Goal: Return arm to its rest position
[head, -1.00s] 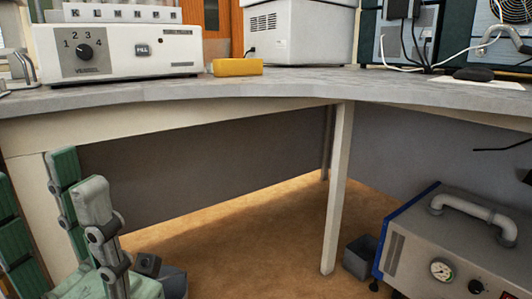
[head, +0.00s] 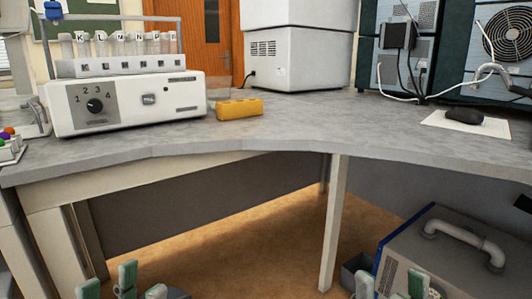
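My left gripper (head: 122,284) shows only its fingertips at the bottom edge, left of the middle. The tips have green pads and grey backs, stand apart, and hold nothing that I can see. My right gripper (head: 390,286) shows its fingertips at the bottom edge, right of the middle. They stand apart with an empty gap, in front of the grey box on the floor in the picture. Both grippers appear below the height of the bench (head: 300,125). The rest of both arms is out of view.
On the bench stand a white dial device (head: 130,103) with a tube rack (head: 120,65), a yellow block (head: 239,108), a white machine (head: 297,50) and a dark mouse (head: 464,115). Below are a bench leg (head: 334,225) and a grey box with a handle (head: 430,250). Floor shows between.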

